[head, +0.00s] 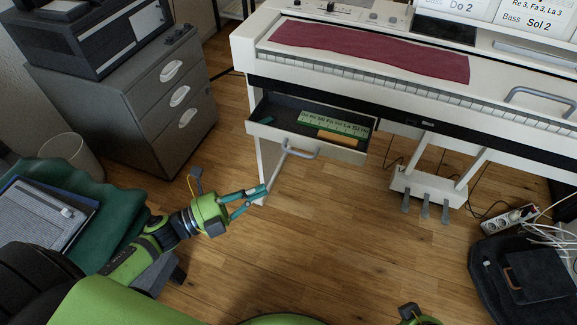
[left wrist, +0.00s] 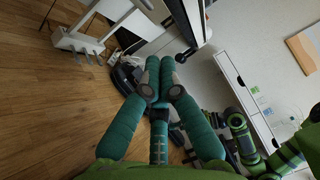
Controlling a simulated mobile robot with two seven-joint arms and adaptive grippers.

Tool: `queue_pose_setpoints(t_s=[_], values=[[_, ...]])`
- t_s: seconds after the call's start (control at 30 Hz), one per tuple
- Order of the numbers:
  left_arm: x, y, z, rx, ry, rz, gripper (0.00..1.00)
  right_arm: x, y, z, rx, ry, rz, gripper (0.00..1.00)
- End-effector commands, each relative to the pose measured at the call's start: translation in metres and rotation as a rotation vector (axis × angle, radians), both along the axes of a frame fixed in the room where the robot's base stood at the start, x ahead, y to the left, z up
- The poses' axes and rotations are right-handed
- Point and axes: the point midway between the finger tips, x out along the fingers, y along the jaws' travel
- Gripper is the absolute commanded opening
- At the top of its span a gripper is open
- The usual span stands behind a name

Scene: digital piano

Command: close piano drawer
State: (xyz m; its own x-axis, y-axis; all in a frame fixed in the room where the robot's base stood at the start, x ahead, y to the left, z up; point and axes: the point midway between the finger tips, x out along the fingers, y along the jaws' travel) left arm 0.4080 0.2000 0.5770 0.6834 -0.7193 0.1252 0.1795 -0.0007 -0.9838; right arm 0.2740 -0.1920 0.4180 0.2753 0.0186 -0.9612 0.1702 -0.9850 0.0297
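The piano drawer (head: 345,152) is pulled out under the left part of the white digital piano (head: 345,70). A grey bar handle (head: 301,153) is on its front. Inside lie a green strip with note names (head: 335,124) and an orange block (head: 337,137). My left gripper (head: 265,188) is below and left of the handle, apart from it and in front of the piano's left leg. Its teal fingers come together at the tips, with nothing seen between them, also in the left wrist view (left wrist: 160,68). My right gripper's fingers are not visible; only a bit of that arm shows at the bottom edge.
A grey drawer cabinet (head: 150,110) stands left of the piano. Pedals (head: 425,207) are right of the drawer. A power strip (head: 508,218) with cables and a black bag (head: 525,275) lie at right. The wooden floor before the drawer is clear.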

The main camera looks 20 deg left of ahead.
Motion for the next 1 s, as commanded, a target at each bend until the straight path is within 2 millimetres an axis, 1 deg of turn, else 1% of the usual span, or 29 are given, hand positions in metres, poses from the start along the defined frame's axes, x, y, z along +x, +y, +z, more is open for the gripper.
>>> queue_pose_setpoints(t_s=[0.03,0.1,0.3,0.4,0.5,0.6,0.77,1.0], values=[[0.009,-0.009,0.003,-0.003,-0.006,-0.002,0.00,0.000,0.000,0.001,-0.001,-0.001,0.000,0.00],[0.020,-0.020,0.005,-0.004,-0.004,-0.001,0.00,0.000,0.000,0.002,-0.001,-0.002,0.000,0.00],[0.049,-0.048,0.010,-0.002,-0.004,0.001,0.00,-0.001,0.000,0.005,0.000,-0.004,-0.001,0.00],[0.064,-0.046,0.012,-0.001,-0.002,0.001,0.00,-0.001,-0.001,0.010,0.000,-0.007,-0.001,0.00],[0.074,-0.046,0.013,-0.002,0.000,0.002,0.00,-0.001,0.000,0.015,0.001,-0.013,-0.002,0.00],[0.080,-0.046,0.014,-0.002,0.001,0.002,0.00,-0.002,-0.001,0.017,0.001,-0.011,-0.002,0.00],[0.083,-0.046,0.015,-0.002,0.003,0.001,0.00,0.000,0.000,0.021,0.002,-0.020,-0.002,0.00],[0.083,-0.046,0.015,-0.002,0.002,0.001,0.00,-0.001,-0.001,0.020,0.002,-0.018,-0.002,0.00]])
